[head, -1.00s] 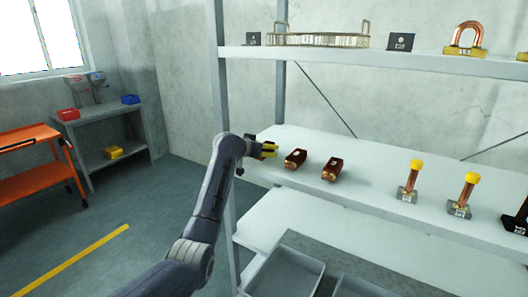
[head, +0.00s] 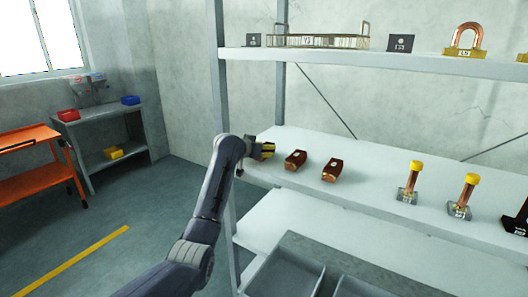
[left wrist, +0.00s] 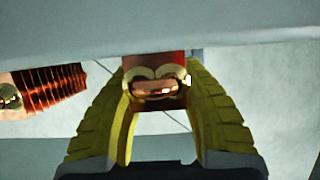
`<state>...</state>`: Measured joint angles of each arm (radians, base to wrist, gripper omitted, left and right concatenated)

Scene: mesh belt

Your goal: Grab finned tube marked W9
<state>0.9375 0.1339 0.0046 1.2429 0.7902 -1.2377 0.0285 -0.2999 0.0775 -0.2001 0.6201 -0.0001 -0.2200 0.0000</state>
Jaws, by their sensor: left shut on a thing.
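My left gripper (head: 267,150) is at the left end of the middle shelf. In the left wrist view its yellow fingers are shut on a finned tube (left wrist: 155,88), gripped near its copper bend and brass collars. Most of that tube is hidden in the head view. Two more dark red finned tubes, a nearer-left one (head: 295,159) and one further right (head: 332,170), lie on the shelf beside the gripper. One finned tube (left wrist: 52,92) also shows at the left of the left wrist view. I cannot read which mark each tube bears. My right gripper is not in view.
The middle shelf (head: 370,193) also carries yellow-capped copper pieces (head: 413,180) to the right. A wire mesh belt (head: 320,42) and small dark label blocks stand on the upper shelf. A rack post (head: 222,100) rises close to my left arm. Grey bins (head: 285,275) sit below.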

